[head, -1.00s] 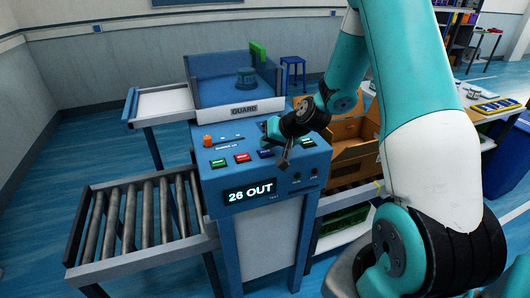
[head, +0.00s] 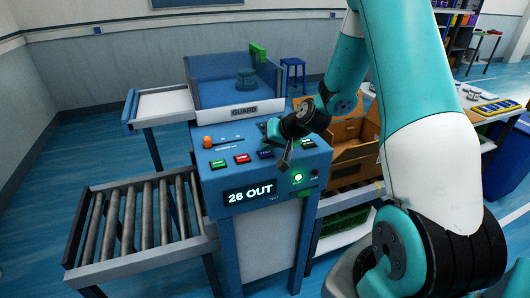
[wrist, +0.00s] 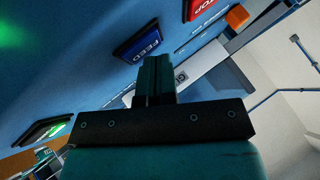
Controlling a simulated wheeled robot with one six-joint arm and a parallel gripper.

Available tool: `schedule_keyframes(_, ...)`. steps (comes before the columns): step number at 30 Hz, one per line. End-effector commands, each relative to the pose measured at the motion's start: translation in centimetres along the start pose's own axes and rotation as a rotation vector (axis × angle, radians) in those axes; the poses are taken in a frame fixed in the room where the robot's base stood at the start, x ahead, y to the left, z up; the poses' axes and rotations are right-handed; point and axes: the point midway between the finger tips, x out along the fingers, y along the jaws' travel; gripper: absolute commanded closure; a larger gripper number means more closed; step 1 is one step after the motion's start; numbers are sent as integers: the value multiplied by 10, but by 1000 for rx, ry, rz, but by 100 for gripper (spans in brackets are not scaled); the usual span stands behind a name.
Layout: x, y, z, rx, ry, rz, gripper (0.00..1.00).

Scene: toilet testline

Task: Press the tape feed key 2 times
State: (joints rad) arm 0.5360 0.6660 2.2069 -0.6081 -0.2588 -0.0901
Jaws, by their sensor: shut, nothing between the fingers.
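The blue FEED key (head: 265,154) sits on the sloped blue panel, right of the red key (head: 242,160). My gripper (head: 285,162) is over the panel just right of the FEED key in the head view. In the wrist view its shut, empty fingers (wrist: 155,70) end close beside the key's edge. I cannot tell whether they touch the panel. The display (head: 250,193) reads "26 OUT". A round lamp (head: 298,177) on the panel's front glows green.
A green key (head: 217,164) lies at the panel's left, another green key (head: 308,143) at its right. An orange knob (head: 208,142) and the GUARD box (head: 244,110) are behind. A roller conveyor (head: 140,226) stands left, a cardboard box (head: 352,150) right.

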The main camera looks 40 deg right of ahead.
Motion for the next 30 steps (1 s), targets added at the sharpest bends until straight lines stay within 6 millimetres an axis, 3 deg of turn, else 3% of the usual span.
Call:
schedule_keyframes(17, -9, -7, -7, 0, 0, 0, 100)
schedule_keyframes(30, -38, -28, -27, -1, 1, 0, 100)
